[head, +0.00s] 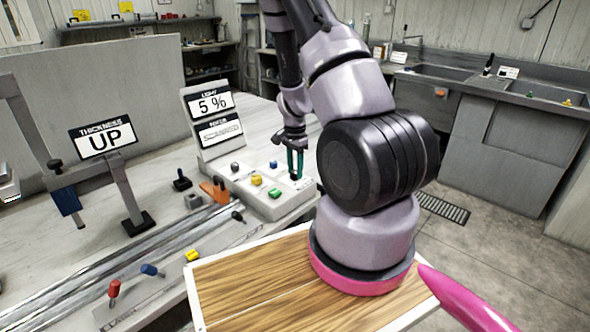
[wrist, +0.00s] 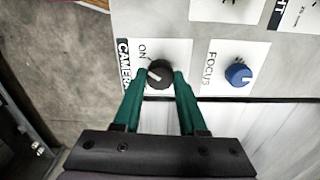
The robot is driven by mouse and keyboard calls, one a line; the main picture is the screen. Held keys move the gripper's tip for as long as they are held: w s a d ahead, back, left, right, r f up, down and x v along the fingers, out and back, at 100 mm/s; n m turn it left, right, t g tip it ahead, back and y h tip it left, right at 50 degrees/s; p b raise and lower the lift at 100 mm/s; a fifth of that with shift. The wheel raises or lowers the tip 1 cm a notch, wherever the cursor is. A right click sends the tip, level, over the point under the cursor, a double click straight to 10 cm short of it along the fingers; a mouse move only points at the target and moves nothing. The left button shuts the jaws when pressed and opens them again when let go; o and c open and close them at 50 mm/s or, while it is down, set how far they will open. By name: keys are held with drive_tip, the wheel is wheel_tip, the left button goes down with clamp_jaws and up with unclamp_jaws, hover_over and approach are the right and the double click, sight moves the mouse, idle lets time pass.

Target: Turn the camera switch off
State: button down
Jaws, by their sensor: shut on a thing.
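The camera switch (wrist: 160,73) is a round black knob on a white plate marked ON and CAMERA in the wrist view. Its light pointer mark faces the lower left, and the word ON is at its upper left. My gripper (wrist: 160,80) has teal fingers closed on the two sides of this knob. In the head view my gripper (head: 295,172) reaches down to the right end of the light grey control panel (head: 270,207). The knob is mostly hidden by the fingers there.
A blue FOCUS knob (wrist: 239,75) sits right of the switch in the wrist view. In the head view, a yellow button (head: 256,180) and a green button (head: 275,193) are close by on the panel. A display (head: 213,104) reading 5 % stands behind.

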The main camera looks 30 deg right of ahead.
drive_tip(key=n, duration=1.1)
drive_tip(key=shift+w+n, duration=0.1)
drive_tip(key=shift+n, duration=2.2)
drive_tip(key=shift+c, duration=2.3)
unclamp_jaws()
